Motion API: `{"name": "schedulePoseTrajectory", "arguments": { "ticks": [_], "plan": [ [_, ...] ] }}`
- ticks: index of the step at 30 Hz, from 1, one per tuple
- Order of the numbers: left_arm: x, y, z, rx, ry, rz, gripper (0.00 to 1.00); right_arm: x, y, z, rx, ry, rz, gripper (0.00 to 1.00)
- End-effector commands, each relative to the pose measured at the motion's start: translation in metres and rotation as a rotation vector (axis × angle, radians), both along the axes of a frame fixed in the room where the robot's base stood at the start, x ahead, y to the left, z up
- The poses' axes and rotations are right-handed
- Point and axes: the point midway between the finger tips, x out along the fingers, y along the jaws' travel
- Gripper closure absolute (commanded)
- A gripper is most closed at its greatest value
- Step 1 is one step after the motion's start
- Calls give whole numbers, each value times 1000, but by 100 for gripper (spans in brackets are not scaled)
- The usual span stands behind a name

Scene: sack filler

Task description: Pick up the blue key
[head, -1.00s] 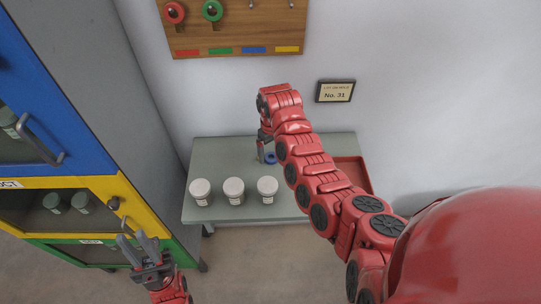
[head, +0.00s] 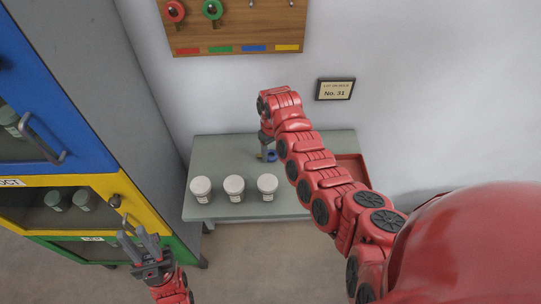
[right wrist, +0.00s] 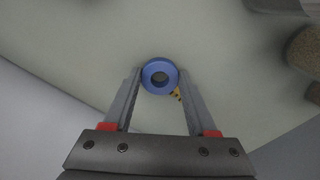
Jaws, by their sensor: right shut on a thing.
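The blue key (head: 271,156) is at the grey-green table, toward its back edge. In the right wrist view the blue ring of the key (right wrist: 148,70) sits between my right fingertips, with a small yellowish piece beside it. My right gripper (head: 265,155) points down at the table and is shut on the key. The arm hides part of the key in the head view, and I cannot tell whether it still touches the table. My left gripper (head: 137,237) is open and empty, low at the left in front of the cabinet.
Three white-lidded jars (head: 234,190) stand in a row along the front of the table (head: 225,155). A red tray (head: 352,168) is at the table's right end. A wooden key board (head: 235,30) hangs on the wall with a red and a green key. The cabinet (head: 85,110) stands left.

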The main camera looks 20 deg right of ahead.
Motion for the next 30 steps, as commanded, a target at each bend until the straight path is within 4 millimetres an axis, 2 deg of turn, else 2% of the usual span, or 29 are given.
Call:
{"name": "schedulePoseTrajectory", "arguments": {
  "ticks": [8,14,19,21,24,30],
  "plan": [
    [0,0,-2,0,0,0,73,1,0,2,0,-2,0,96],
    [0,0,-11,0,0,0,73,2,0,16,-1,-6,0,96],
    [0,0,-29,0,0,0,73,2,0,45,0,-7,0,96],
    [0,0,-20,0,0,0,73,1,-2,66,1,-4,-3,96],
    [0,0,-17,0,-1,0,73,0,-1,82,1,0,-1,96],
    [0,0,-15,0,0,0,73,0,-1,98,0,-1,-1,96]
  ]
}}
